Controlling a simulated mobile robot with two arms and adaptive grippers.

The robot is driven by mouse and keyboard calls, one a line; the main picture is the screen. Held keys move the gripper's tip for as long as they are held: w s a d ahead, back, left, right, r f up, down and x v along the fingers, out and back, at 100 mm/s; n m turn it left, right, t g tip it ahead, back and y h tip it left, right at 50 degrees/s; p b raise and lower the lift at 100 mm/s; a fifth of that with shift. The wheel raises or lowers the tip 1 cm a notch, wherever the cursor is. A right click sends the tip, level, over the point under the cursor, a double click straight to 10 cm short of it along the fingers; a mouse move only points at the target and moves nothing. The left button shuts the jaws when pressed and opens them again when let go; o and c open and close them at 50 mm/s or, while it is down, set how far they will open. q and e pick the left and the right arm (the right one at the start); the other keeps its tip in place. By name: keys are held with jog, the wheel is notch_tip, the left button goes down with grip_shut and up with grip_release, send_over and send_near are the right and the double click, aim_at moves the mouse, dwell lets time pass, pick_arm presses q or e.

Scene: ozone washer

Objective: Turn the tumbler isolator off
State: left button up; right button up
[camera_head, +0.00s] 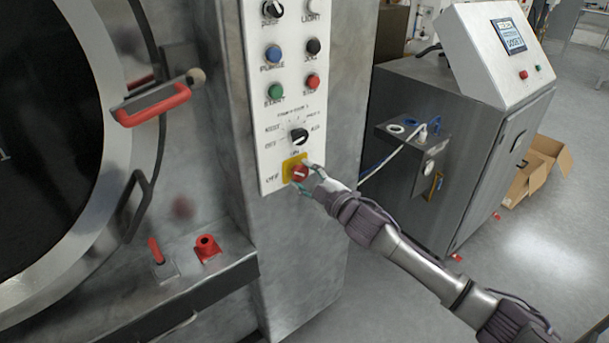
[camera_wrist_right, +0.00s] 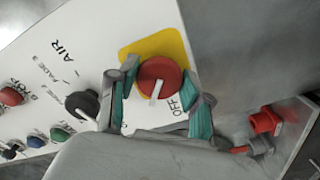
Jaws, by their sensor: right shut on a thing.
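The tumbler isolator is a red round knob (camera_head: 300,174) on a yellow plate (camera_head: 288,164) at the bottom of the white control panel. In the right wrist view the red knob (camera_wrist_right: 172,72) carries a white pointer mark, and the word OFF is printed beside the yellow plate (camera_wrist_right: 160,45). My right gripper (camera_head: 302,178) has its fingers on either side of the knob and is shut on it; its green-padded fingers also show in the right wrist view (camera_wrist_right: 160,100). My left gripper is not in view.
A black selector knob (camera_head: 299,136) sits just above the isolator, with several coloured buttons higher up. A large round door with a red handle (camera_head: 152,104) is at left. A grey cabinet (camera_head: 460,150) stands at right. Open floor lies between the machine and cabinet.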

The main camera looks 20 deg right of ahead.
jog(key=n, duration=0.3)
jog(key=shift+n, duration=0.4)
jog(key=shift+n+p, duration=0.35)
jog(key=shift+n, duration=1.55)
jog(key=o, duration=1.1)
jog(key=shift+o, duration=0.2)
jog(key=shift+s, duration=0.1)
jog(key=v, duration=1.1)
jog(key=shift+s+d, duration=0.15)
jog(key=shift+s, duration=0.25)
jog(key=shift+r, duration=0.1)
